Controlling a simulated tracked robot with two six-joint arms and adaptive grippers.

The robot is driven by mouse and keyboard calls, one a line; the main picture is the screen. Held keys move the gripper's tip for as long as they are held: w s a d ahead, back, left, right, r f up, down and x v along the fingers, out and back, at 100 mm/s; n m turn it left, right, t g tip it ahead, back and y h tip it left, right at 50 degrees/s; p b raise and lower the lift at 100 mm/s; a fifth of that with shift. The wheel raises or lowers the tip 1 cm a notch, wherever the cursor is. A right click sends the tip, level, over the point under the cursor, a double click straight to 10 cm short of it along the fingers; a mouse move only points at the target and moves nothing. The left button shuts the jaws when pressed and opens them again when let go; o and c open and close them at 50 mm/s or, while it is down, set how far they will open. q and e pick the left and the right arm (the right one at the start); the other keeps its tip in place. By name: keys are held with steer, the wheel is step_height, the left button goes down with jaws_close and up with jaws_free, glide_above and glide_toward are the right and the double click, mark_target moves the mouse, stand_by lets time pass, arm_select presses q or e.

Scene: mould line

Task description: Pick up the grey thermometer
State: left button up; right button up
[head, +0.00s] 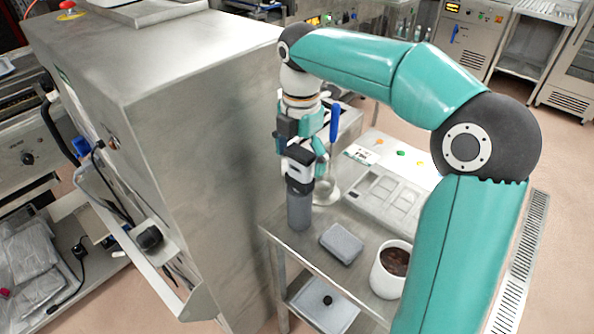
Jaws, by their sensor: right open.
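The grey thermometer (299,211) appears to be the upright grey body with a dark and white upper part, standing near the left edge of the steel table (311,249). My right gripper (301,150) points down directly over it, with its jaws open around or just above the upper part. Whether the fingers touch it cannot be told, as they partly hide its top. My left gripper is not in view.
A grey block (341,243) lies right of the thermometer. A white pot of dark brown contents (391,270) stands near the front. A blue-handled tool (334,122) rises behind, close to my gripper. A mould tray (389,196) lies farther back. A tall steel cabinet (190,130) stands left.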

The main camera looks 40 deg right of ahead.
steer(key=shift+f, duration=1.3)
steer(key=c, duration=1.3)
steer(key=shift+o, duration=0.2)
steer(key=shift+r, duration=0.15)
step_height(320, 180, up, 11)
steer(key=shift+w+f+p, duration=0.1)
steer(key=shift+f+p, duration=0.1)
steer(key=shift+p, duration=0.45)
step_height(320, 180, up, 9)
steer(key=p, duration=0.3)
